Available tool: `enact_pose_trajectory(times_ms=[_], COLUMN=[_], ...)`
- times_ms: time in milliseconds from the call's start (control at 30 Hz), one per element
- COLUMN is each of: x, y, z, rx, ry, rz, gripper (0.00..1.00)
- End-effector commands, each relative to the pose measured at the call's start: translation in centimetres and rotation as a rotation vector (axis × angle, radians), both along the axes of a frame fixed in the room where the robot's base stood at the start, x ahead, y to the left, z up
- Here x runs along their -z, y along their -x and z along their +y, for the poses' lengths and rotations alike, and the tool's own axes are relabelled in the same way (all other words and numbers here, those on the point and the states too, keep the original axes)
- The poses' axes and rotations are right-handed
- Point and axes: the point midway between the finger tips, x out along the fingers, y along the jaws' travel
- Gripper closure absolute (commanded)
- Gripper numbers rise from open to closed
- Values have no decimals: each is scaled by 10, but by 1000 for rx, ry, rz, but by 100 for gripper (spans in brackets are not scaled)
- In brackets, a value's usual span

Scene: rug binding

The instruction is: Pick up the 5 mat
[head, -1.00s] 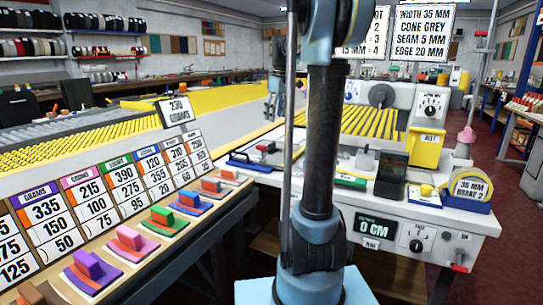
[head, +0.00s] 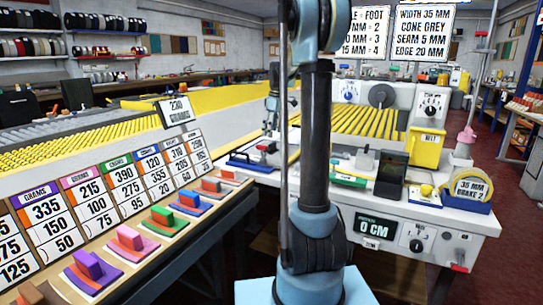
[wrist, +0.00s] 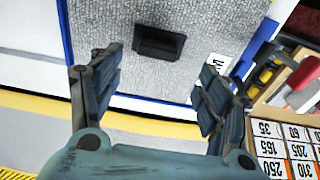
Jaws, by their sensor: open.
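My gripper (wrist: 150,88) is open and empty in the wrist view, its two dark fingers apart. Beyond the fingertips lies a grey speckled mat (wrist: 200,40) with a dark block-shaped handle (wrist: 158,43) on it. The handle lies ahead of the gap between the fingers, and nothing touches it. A small white label (wrist: 218,66) at the mat's corner is partly covered by the right finger, so I cannot read its number fully. In the head view my arm stands in front of the middle, and I cannot make out this mat there.
A card rack (head: 100,200) and a row of coloured handled blocks (head: 125,243) line the left bench. The white machine bench (head: 440,220) holds a yellow bin (head: 426,148) and a tape gauge (head: 470,187). Red and yellow items (wrist: 300,85) lie right of the mat.

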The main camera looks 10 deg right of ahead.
Motion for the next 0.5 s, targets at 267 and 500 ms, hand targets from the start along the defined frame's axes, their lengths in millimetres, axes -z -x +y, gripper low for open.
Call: enact_pose_trajectory(times_ms=[267, 500], x=[25, 49], y=[-2, -5], z=[2, -1], rx=[0, 1], ry=[0, 0], rz=[0, 0], gripper=[30, 30])
